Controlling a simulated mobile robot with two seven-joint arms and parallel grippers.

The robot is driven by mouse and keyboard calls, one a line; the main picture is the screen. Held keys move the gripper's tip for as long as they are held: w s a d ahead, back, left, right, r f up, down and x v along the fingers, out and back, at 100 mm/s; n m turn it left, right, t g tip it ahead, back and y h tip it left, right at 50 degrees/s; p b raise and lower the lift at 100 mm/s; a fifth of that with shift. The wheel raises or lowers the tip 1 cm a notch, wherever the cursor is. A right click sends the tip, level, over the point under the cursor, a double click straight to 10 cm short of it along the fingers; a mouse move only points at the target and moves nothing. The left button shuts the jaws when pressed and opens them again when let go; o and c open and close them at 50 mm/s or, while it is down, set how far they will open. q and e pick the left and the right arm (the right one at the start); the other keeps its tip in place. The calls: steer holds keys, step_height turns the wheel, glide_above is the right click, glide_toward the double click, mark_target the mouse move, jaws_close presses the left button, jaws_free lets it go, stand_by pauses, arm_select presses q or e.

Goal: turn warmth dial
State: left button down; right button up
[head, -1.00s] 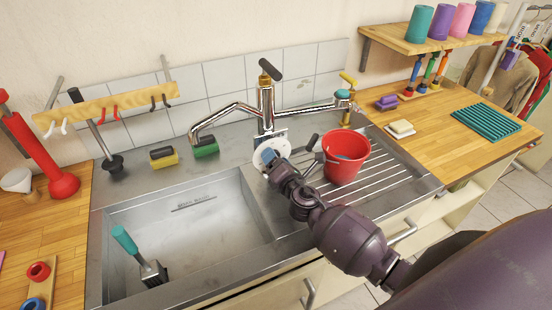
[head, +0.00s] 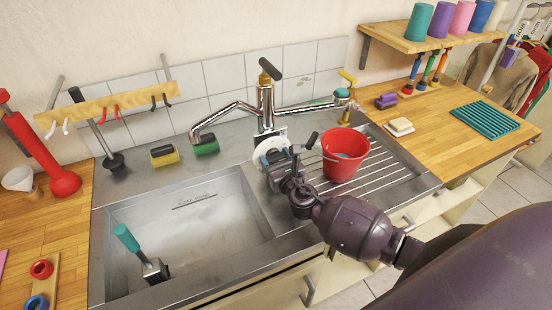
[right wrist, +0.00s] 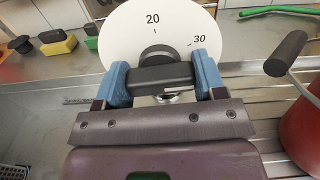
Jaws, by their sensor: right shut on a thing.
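The warmth dial is a white disc (head: 268,150) standing at the back of the sink counter below the tap. In the right wrist view its white face (right wrist: 125,38) shows the marks 20 and 30, with a dark grip bar (right wrist: 160,79) across its middle. My right gripper (right wrist: 161,82) has its two blue fingers pressed on both ends of this bar. In the head view the right gripper (head: 280,165) covers much of the disc. The lower part of the dial face is hidden by the gripper. My left gripper is out of view.
A red bucket (head: 345,160) stands on the ribbed drainboard, close right of my right gripper. A dark handle (head: 312,140) rises between them. The tap (head: 266,105) stands behind the dial. The sink basin (head: 185,225) holds a teal-handled brush (head: 142,254).

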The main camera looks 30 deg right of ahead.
steer(key=n, duration=0.4)
steer(key=shift+n, duration=0.4)
steer(key=n, duration=0.4)
steer(key=shift+n, duration=0.3)
steer(key=n, duration=0.4)
steer(key=shift+n, duration=2.1)
steer(key=o, duration=0.9)
steer(key=s, duration=1)
steer(key=shift+s+a+b, duration=0.3)
steer(key=shift+s, duration=0.1)
